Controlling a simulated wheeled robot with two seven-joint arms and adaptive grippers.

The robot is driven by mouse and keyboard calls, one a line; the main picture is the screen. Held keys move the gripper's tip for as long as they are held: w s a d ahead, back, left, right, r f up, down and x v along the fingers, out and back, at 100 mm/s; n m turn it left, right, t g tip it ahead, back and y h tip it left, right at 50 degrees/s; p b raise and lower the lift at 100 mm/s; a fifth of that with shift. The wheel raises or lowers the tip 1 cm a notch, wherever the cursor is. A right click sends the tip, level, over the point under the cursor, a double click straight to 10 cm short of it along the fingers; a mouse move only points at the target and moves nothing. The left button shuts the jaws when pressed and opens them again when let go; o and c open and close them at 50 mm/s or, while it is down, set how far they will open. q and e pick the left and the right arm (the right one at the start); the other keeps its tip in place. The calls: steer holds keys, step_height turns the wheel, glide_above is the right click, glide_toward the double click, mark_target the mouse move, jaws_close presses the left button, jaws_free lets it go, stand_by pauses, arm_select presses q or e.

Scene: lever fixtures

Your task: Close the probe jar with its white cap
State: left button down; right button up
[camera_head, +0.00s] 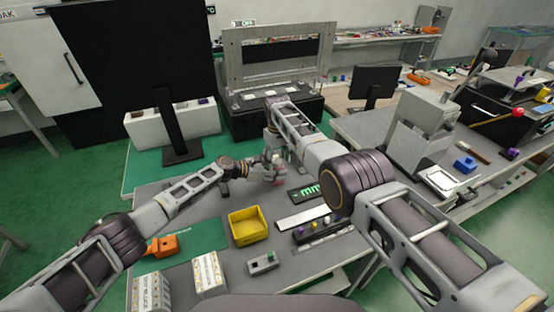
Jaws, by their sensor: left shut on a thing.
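My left gripper (268,165) reaches in from the left, low over the grey table. It is shut on a small pale, pinkish thing (277,180), which looks like the probe jar. My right gripper (272,142) hangs from the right arm's wrist just above and behind the left one. Its fingers are small and overlap the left gripper, so I cannot tell whether they are open or shut. I cannot make out the white cap separately. Whether the jar stands on the table or is held above it is unclear.
A yellow bin (247,227) stands at the table's middle. A black box with knobs (322,230) is to the right. A black monitor stand (180,130) is behind left.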

steer(key=shift+r, duration=2.25)
steer(key=shift+o, duration=0.4)
steer(key=o, duration=0.5)
steer(key=shift+r, duration=0.15)
steer(key=shift+r, duration=5.85)
